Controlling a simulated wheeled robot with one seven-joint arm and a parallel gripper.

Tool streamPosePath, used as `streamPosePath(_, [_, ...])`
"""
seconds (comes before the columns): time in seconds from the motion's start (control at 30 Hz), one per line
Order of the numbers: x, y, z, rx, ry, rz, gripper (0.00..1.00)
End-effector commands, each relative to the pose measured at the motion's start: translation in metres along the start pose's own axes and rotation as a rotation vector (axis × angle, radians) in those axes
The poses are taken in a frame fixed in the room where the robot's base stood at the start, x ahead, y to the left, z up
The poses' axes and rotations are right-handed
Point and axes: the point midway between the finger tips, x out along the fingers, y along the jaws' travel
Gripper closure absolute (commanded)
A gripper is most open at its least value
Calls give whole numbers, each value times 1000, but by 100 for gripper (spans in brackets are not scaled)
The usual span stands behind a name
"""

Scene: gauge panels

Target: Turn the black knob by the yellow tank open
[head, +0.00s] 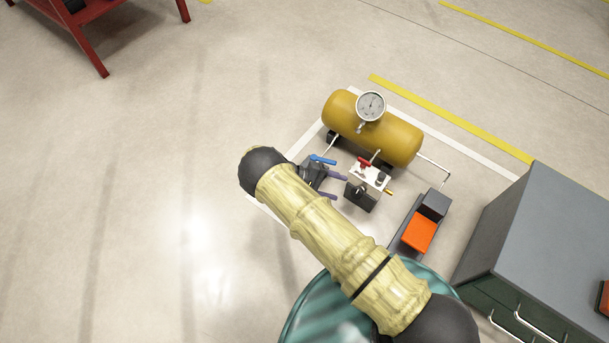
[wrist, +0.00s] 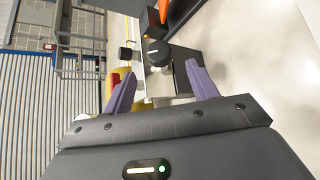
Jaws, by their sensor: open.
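The yellow tank (head: 400,140) lies on the floor with a round gauge (head: 371,105) on top.
A blue lever (head: 322,159) is close beside my gripper. An orange-topped pedal (head: 419,233) stands to the right, then a grey cabinet (head: 555,235). A red-framed stand (head: 95,45) is far left. The floor to the left is clear.

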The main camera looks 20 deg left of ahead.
Motion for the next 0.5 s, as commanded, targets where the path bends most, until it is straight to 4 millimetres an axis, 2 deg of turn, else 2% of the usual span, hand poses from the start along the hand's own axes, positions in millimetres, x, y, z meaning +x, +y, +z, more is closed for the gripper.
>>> streamPosePath(0.03, [-12,2,1,0,3,0,42])
streamPosePath(0.3, [-66,0,0,0,3,-1,42])
streamPosePath(0.5, [-98,-1,0,-1,1,-1,42])
